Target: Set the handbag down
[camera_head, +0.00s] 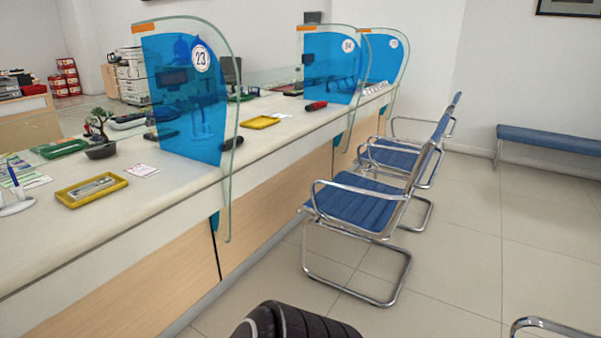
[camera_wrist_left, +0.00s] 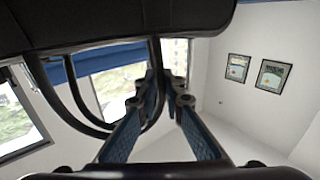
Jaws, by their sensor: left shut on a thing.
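The handbag (camera_wrist_left: 120,22) is black and fills the top of the left wrist view, with its thin dark handles (camera_wrist_left: 82,112) looping down from it. My left gripper (camera_wrist_left: 167,88) is in the middle of that view, its blue-padded fingers close together at the handles. It is shut on the handbag by a handle; the exact grip is partly hidden. I cannot make out the handbag for certain in the head view. My right gripper is in neither view.
The long teller counter (camera_head: 140,200) runs along the left, carrying yellow trays (camera_head: 92,190), a small bonsai (camera_head: 100,135) and blue divider screens (camera_head: 185,95). Blue chairs (camera_head: 355,203) stand along its front. A blue bench (camera_head: 555,140) is at the back right. Tiled floor (camera_head: 470,250) between is clear.

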